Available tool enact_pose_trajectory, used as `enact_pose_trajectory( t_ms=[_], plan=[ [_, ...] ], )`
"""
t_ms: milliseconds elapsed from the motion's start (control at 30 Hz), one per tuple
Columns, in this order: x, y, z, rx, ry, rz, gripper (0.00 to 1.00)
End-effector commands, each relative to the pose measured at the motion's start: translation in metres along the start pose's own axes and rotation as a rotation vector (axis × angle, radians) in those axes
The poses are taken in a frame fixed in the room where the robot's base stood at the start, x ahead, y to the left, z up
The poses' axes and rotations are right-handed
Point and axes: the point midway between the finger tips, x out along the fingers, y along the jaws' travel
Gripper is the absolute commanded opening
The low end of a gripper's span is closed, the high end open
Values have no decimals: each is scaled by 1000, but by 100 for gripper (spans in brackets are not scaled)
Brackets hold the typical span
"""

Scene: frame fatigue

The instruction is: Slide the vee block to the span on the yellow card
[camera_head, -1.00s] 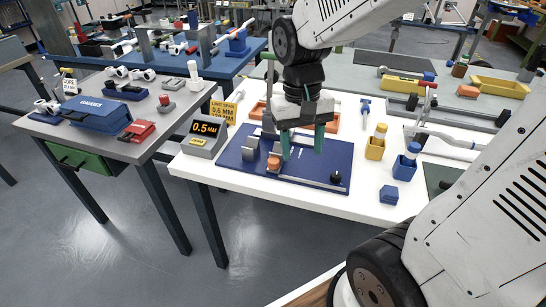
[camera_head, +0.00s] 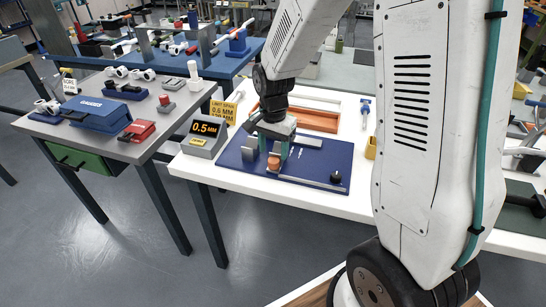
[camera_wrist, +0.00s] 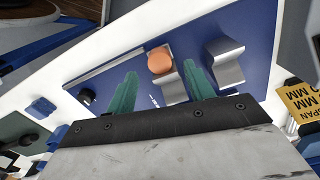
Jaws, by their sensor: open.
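The grey vee block with an orange knob (camera_head: 273,162) stands on the blue plate (camera_head: 318,160); the knob also shows in the wrist view (camera_wrist: 160,61). A second grey notched block (camera_wrist: 226,62) stands beside it, at left in the head view (camera_head: 250,149). My gripper (camera_head: 273,150) is open and low over the plate, its teal fingers on either side of the knobbed block. In the wrist view my gripper (camera_wrist: 161,68) shows the knob between the fingertips; contact cannot be told. The yellow card (camera_head: 224,109) seems to read "LIMIT SPAN 0.6 MM", with small print unclear.
A grey readout (camera_head: 205,134) showing 0.5 MM stands left of the plate. A metal rail with a black knob (camera_head: 336,177) runs along the plate's front. An orange tray (camera_head: 313,119) lies behind.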

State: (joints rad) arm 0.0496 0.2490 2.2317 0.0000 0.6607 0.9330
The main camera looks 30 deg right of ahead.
Motion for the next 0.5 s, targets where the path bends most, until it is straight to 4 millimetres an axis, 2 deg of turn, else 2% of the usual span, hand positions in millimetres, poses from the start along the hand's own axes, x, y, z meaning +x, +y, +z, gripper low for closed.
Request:
enact_pose_trajectory(
  t_ms=[100, 200, 500],
  plan=[
    [19, 1, 0, 0, -2, 3, 53],
    [30, 1, 0, -1, -1, 2, 53],
    [37, 1, 0, -1, 0, 0, 53]
  ],
)
